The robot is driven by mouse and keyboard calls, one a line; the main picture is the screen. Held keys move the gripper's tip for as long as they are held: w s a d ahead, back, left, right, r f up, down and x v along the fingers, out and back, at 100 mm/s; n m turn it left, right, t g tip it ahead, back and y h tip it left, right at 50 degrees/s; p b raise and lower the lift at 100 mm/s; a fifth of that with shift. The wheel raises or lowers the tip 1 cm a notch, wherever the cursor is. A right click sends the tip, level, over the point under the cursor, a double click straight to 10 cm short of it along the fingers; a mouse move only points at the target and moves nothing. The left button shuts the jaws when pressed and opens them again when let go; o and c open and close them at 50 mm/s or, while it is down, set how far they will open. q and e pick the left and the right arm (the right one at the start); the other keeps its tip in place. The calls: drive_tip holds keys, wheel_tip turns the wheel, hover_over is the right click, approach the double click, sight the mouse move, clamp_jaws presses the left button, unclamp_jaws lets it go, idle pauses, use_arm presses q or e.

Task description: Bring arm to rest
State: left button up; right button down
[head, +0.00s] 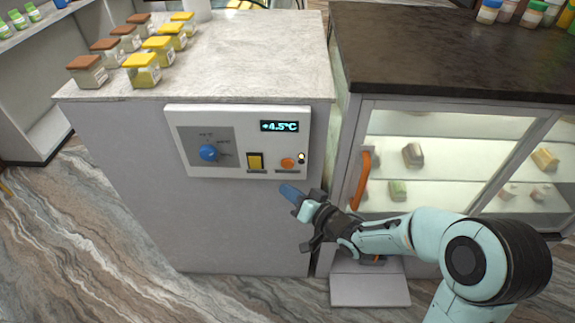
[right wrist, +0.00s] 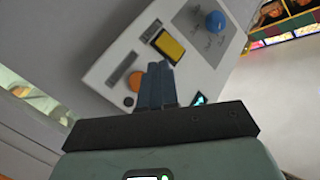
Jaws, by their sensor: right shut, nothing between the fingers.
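My right arm comes in from the lower right in the head view. Its gripper (head: 292,196) is shut and empty, with blue fingers just below the control panel (head: 220,172). The panel is white and fixed to the front of the grey counter. It has a blue knob (head: 208,152), a yellow switch (head: 255,161), an orange button (head: 288,162) and a display reading +4.5°C (head: 280,126). In the right wrist view the shut fingers (right wrist: 157,80) appear in front of the panel, between the orange button and the display. Whether they touch it, I cannot tell. My left gripper is not in view.
A glass display case (head: 450,135) with an orange handle (head: 361,180) stands to the right, close to my right forearm. Several jars (head: 143,70) stand on the counter's pale top (head: 250,60). The marbled floor (head: 90,230) is clear at the left.

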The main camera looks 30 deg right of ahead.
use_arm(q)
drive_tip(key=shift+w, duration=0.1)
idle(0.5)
use_arm(e)
drive_tip(key=s+a+f+m+g+h+p, duration=0.1)
drive_tip(key=s+a+f+g+p, duration=0.2)
drive_tip(key=f, duration=0.8)
drive_tip(key=s+a+f+g+p, duration=0.15)
drive_tip(key=s+f+g, duration=0.25)
drive_tip(key=f, duration=0.6)
use_arm(q)
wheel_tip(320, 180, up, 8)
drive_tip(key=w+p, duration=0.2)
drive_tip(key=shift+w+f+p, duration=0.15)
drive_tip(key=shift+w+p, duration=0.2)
drive_tip(key=shift+p, duration=0.05)
use_arm(e)
drive_tip(key=s+a+f+g, duration=0.2)
drive_tip(key=s+f+g, duration=0.1)
drive_tip(key=s, duration=0.4)
drive_tip(key=s+a+f+n+g, duration=0.1)
drive_tip(key=s+a+f+g, duration=0.2)
drive_tip(key=s+f, duration=0.2)
drive_tip(key=s+a+f+g, duration=0.3)
drive_tip(key=s+g, duration=0.1)
drive_tip(key=s, duration=0.5)
drive_tip(key=shift+s+a+f+n+y, duration=0.2)
drive_tip(key=shift+a+f+n+y, duration=0.1)
drive_tip(key=shift+f, duration=0.1)
